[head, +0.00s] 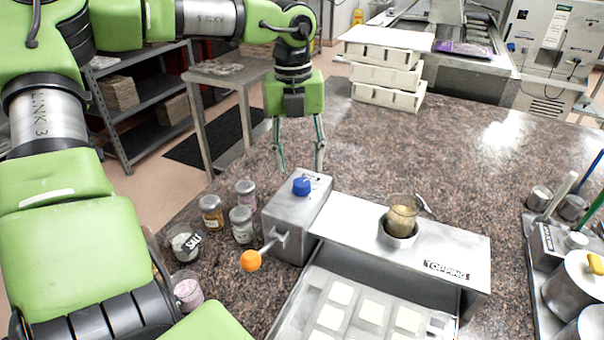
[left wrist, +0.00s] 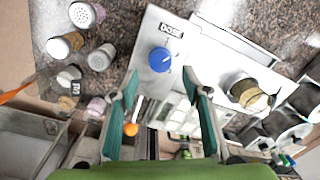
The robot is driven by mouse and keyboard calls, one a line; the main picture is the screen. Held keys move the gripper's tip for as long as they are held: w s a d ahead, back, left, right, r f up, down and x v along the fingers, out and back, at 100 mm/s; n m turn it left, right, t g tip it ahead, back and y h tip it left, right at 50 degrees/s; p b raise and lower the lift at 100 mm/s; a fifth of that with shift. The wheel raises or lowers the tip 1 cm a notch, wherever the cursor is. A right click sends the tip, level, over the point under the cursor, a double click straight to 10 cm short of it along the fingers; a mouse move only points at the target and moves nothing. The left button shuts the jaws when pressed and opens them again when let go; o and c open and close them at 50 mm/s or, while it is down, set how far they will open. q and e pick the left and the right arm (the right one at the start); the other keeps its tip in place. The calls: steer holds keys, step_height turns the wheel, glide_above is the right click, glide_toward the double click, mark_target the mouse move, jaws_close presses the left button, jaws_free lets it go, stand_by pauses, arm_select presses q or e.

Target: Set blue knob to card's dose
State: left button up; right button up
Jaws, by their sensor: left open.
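The blue knob (head: 301,186) sits on top of the grey metal box of the topping machine (head: 460,247). In the left wrist view the blue knob (left wrist: 160,60) lies just beyond and between the fingertips, beside a DOSE label (left wrist: 171,30). A pale line shows on the knob, too small to read as a setting. My left gripper (head: 300,168) is open and empty, pointing down just behind the knob in the head view. Its fingers (left wrist: 160,78) are spread in the left wrist view, apart from the knob. I cannot make out a dose card with readable text.
An orange-ended lever (head: 250,260) sticks out of the box's side. Jars, including one marked SALT (head: 186,243), stand left of it. A glass of yellowish grains (head: 402,218) sits on the machine. White stacked trays (head: 387,78) stand behind. The counter's middle is clear.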

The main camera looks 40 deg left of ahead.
mark_target(301, 183)
arm_select(q)
step_height(301, 183, down, 4)
steer(key=shift+w+d+f+p, duration=0.1)
steer(key=shift+d+p, duration=0.05)
steer(key=shift+p, duration=0.2)
steer(key=shift+f, duration=0.55)
steer(key=c, duration=1)
steer(key=shift+c, duration=0.5)
arm_select(e)
steer(key=shift+w+d+r, duration=0.3)
steer(key=shift+w+d, duration=0.05)
steer(key=shift+w, duration=0.15)
steer(key=shift+w+d+r, duration=0.25)
steer(key=shift+w+d, duration=0.1)
steer(key=shift+w, duration=0.15)
